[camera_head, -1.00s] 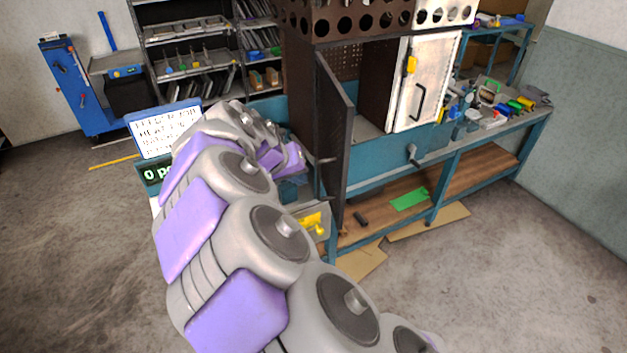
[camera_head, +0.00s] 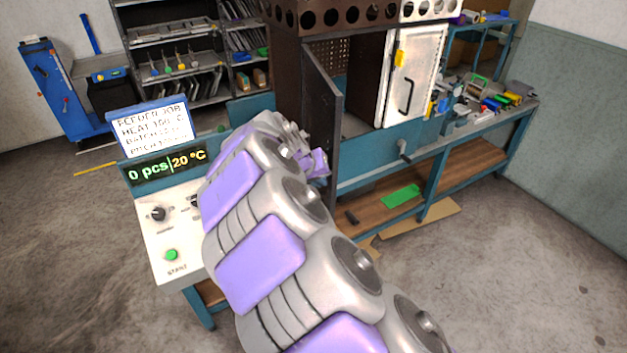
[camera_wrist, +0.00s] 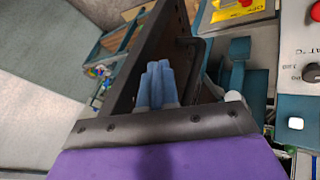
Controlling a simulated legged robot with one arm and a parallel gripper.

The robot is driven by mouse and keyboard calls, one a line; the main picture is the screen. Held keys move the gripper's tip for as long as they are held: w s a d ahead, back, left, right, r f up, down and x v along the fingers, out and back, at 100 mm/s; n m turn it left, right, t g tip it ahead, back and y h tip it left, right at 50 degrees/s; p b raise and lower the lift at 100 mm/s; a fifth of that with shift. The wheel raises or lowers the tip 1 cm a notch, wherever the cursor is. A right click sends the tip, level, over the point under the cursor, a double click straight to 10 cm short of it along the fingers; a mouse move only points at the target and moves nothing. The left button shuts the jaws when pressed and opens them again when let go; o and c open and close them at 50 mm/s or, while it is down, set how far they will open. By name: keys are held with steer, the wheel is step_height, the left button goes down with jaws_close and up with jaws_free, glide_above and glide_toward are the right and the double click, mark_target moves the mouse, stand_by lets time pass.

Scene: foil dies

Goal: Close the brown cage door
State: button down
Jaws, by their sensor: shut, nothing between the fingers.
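The brown cage door (camera_head: 322,115) stands open, jutting out toward me from the left side of the brown cage (camera_head: 288,85). The white door (camera_head: 409,80) on the right of the cage looks shut. In the wrist view the brown door (camera_wrist: 150,60) is a dark panel running up the middle, with a dark handle (camera_wrist: 198,58) on its right. My gripper (camera_wrist: 158,72) is shut and empty, its blue-grey fingers beside the door's handle side. Whether they touch the door is unclear. In the head view my wrist is at the door's left side, and the fingertips are hidden.
A control panel (camera_head: 165,235) with a green start button and a display stands left of my arm. A teal workbench (camera_head: 430,150) carries the cage and several tools at right. Shelves (camera_head: 175,60) and a blue cart (camera_head: 60,90) stand behind. The floor at right is clear.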

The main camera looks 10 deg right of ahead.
steer(key=shift+d, duration=0.25)
